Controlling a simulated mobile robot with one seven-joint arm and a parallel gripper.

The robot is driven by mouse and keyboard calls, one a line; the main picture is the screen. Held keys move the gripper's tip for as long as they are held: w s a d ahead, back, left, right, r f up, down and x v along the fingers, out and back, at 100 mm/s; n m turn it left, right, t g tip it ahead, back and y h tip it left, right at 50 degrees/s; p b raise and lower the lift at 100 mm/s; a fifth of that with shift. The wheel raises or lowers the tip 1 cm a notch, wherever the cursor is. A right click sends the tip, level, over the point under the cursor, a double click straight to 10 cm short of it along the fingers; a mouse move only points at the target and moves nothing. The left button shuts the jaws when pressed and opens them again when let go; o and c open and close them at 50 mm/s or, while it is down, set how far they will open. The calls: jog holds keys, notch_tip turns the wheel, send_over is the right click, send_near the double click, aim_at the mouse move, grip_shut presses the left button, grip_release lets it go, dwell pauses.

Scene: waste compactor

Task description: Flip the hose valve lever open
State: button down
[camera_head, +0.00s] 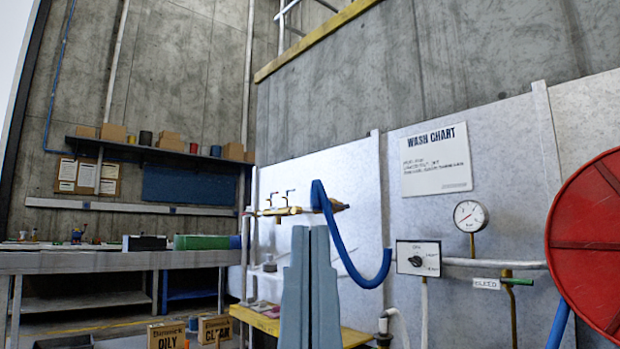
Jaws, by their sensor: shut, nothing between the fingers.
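A brass valve fitting (284,211) sticks out from the white wall panel in the middle of the view. I cannot tell which is the hose valve lever. A thick blue hose (349,258) loops over the brass pipe and hangs down to the right. My gripper (311,229) is a blue-grey pair of fingers pointing up, shut and empty. Its tips appear just below the pipe and hose; the depth gap is unclear.
A gauge (470,215), a switch box (418,258) and a green-handled bleed valve (518,281) are to the right. A large red disc (590,245) fills the right edge. A yellow-edged shelf (262,320) lies below the valve. A grey workbench (90,262) stands left.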

notch_tip(320, 180, up, 48)
jog(key=p, duration=4.5)
jog(key=shift+a, duration=0.1)
